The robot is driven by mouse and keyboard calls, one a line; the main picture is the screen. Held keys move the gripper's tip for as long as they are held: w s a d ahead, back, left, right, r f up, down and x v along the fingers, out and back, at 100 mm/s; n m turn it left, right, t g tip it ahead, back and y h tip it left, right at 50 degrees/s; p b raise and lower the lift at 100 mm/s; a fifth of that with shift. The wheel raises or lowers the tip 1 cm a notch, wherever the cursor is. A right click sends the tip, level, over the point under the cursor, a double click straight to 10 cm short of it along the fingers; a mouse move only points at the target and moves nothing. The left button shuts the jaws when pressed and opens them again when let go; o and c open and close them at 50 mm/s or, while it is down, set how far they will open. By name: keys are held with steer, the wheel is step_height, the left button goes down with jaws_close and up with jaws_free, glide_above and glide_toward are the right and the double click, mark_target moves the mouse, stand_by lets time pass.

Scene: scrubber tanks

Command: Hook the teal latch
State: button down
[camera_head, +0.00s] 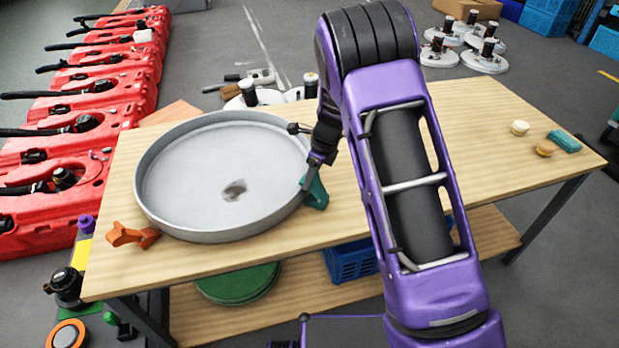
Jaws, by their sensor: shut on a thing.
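The teal latch (316,193) is at the right rim of the round grey pan (150,205) on the wooden table. My gripper (312,182) is at the latch, shut on it, with its fingers pointing down beside the rim. The fingertips are small here and partly merge with the latch, so the exact grip and whether the latch touches the rim cannot be told. An orange latch (132,236) sits at the pan's lower left, by the rim. The pan is empty except for a dark spot on its floor.
A teal block (564,141) and two small round pieces lie at the table's right end. Red tanks (70,130) line the left side. White discs with dark knobs stand on the floor behind. A blue crate (350,262) is on the lower shelf. The table's right half is mostly clear.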

stand_by(0.3)
steer(key=shift+c, duration=1.8)
jaws_free()
steer(key=v, duration=1.7)
steer(key=shift+r, duration=0.15)
steer(key=shift+w, duration=0.15)
